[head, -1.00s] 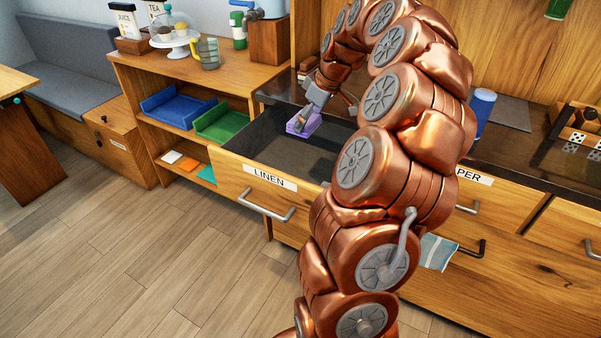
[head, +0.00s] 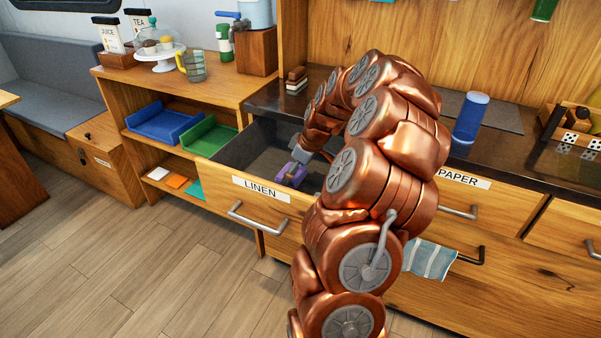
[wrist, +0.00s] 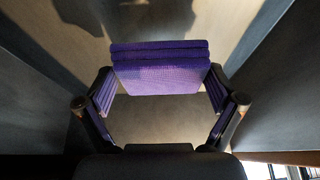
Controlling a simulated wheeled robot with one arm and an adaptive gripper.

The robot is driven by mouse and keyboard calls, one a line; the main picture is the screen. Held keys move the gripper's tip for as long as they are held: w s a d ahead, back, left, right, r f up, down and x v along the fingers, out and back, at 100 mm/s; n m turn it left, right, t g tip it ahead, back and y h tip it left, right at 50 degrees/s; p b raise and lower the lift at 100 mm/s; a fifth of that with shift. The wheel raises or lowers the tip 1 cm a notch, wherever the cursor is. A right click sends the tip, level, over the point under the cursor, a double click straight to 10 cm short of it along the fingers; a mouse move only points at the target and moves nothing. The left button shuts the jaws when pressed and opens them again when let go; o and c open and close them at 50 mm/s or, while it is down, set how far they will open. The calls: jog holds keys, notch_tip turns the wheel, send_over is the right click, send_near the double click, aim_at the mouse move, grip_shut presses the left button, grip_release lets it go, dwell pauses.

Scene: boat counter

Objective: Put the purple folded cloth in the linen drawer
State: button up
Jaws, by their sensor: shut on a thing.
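The purple folded cloth (head: 291,174) is inside the open linen drawer (head: 250,202), whose front carries a LINEN label. My gripper (head: 297,162) reaches down into the drawer and is shut on the cloth. In the wrist view the cloth (wrist: 160,68) sits across the fingers of my gripper (wrist: 160,108), with purple also showing along both fingers. The grey drawer floor (wrist: 165,128) shows beneath it. I cannot tell whether the cloth touches the floor. My arm hides the drawer's right part.
A PAPER drawer (head: 470,190) is closed at the right. A blue cup (head: 470,116) stands on the dark counter. A striped towel (head: 429,260) hangs from a lower handle. Blue (head: 163,124) and green (head: 208,137) trays sit on the shelf at the left.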

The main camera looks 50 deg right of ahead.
aim_at(300, 170)
notch_tip(300, 170, down, 2)
jog(key=shift+f, duration=0.25)
jog(key=shift+w+d+p, duration=0.2)
jog(key=shift+w+d, duration=0.1)
jog(key=shift+d, duration=0.65)
jog(key=shift+w+d+p, duration=0.2)
jog(key=shift+w+d, duration=0.1)
jog(key=shift+d, duration=0.6)
jog(key=shift+d+f, duration=0.1)
jog(key=shift+f, duration=0.45)
jog(key=shift+f, duration=0.15)
jog(key=o, duration=0.8)
jog(key=shift+c, duration=0.2)
jog(key=a+v, duration=0.1)
jog(key=v, duration=0.6)
jog(key=shift+d+r+b, duration=0.3)
jog(key=shift+d+r, duration=0.1)
jog(key=shift+d, duration=0.15)
